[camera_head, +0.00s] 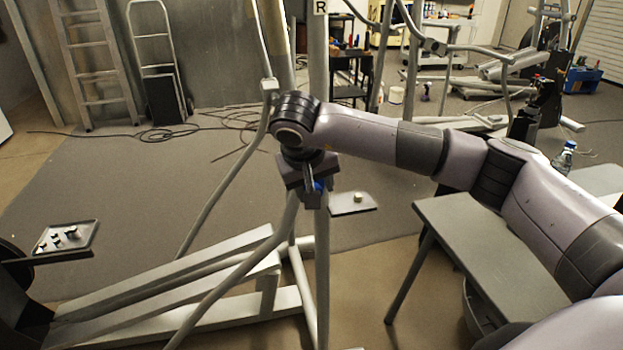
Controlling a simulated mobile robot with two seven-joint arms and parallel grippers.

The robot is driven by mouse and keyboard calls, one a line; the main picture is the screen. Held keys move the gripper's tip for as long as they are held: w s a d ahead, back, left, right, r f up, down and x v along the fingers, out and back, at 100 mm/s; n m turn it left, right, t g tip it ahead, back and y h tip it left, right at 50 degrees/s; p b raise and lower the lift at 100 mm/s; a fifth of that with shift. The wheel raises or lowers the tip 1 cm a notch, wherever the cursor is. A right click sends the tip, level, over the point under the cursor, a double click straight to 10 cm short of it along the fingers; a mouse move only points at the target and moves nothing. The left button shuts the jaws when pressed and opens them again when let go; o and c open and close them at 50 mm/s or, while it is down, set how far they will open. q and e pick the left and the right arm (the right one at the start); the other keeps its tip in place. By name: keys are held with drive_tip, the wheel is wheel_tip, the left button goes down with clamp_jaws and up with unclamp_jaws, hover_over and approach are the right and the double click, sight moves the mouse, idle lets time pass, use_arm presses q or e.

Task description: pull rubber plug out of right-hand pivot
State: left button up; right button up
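My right arm reaches in from the right, and its gripper (312,192) points down at the upright post of the grey elliptical machine (322,270). A small blue part (319,187) shows at the fingers; I cannot tell whether it belongs to the gripper or the machine. The fingers are small and dark here, so I cannot tell whether they are open or shut. The pivot is at or behind the gripper and mostly hidden. I cannot make out the rubber plug. An "R" label (320,6) is on the post above. My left gripper is not in view.
A small tray (352,209) holding a pale piece lies behind the post. Another tray (80,230) with several small dark parts is at left. A grey bench (460,225) stands under my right arm, with a water bottle (565,157) near it. Cables (170,130) lie on the carpet.

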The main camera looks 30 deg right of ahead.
drive_tip(key=shift+s+a, duration=0.2)
drive_tip(key=shift+s, duration=0.5)
drive_tip(key=shift+s+a, duration=0.15)
drive_tip(key=shift+s, duration=0.55)
